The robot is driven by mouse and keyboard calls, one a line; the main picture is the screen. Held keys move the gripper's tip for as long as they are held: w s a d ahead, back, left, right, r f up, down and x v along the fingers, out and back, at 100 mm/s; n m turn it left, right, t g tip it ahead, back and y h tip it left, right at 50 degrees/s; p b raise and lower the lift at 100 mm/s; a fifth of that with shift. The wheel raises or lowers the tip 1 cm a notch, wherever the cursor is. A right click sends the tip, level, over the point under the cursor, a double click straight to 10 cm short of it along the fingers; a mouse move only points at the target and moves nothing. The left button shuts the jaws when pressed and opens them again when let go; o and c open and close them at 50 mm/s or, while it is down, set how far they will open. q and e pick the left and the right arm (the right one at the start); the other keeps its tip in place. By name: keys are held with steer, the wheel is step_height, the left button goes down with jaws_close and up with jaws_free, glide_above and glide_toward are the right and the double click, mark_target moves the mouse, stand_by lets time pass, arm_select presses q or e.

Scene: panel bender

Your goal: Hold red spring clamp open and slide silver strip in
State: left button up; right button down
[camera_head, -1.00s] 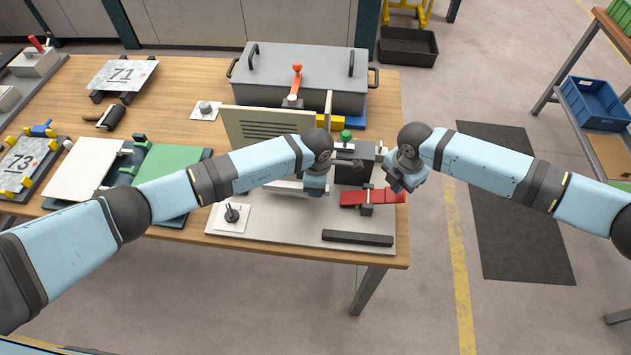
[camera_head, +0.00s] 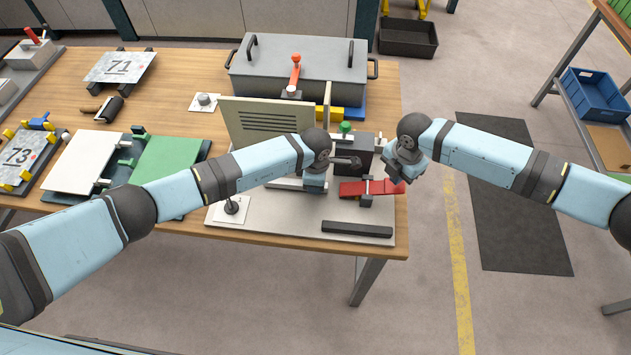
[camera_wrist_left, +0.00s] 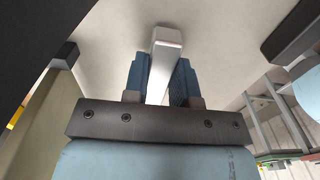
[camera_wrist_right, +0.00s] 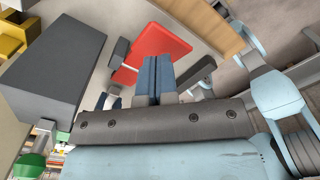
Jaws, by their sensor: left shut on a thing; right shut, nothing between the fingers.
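The red spring clamp (camera_head: 355,188) lies near the right edge of the grey base plate, with a dark block across its middle. It also shows in the right wrist view (camera_wrist_right: 152,48). My right gripper (camera_head: 394,178) is shut and empty at the clamp's right end. In the right wrist view its closed blue fingers (camera_wrist_right: 155,72) overlap the red lever; contact is unclear. My left gripper (camera_wrist_left: 160,80) is shut on the silver strip (camera_wrist_left: 165,42), which sticks out past the fingertips. In the head view my left gripper (camera_head: 315,184) is left of the clamp, its fingertips mostly hidden.
A dark block (camera_head: 352,155) with a green knob stands behind the clamp. A black bar (camera_head: 357,229) lies in front, and an upright beige panel (camera_head: 265,122) stands at left. A grey lidded box (camera_head: 300,68) is at the back. Floor is open to the right.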

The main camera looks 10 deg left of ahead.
mark_target(393, 188)
steer(key=shift+f, duration=0.1)
steer(key=shift+f, duration=2.25)
steer(key=shift+s+f, duration=0.1)
steer(key=shift+f, duration=0.3)
steer(key=shift+a+f, duration=0.1)
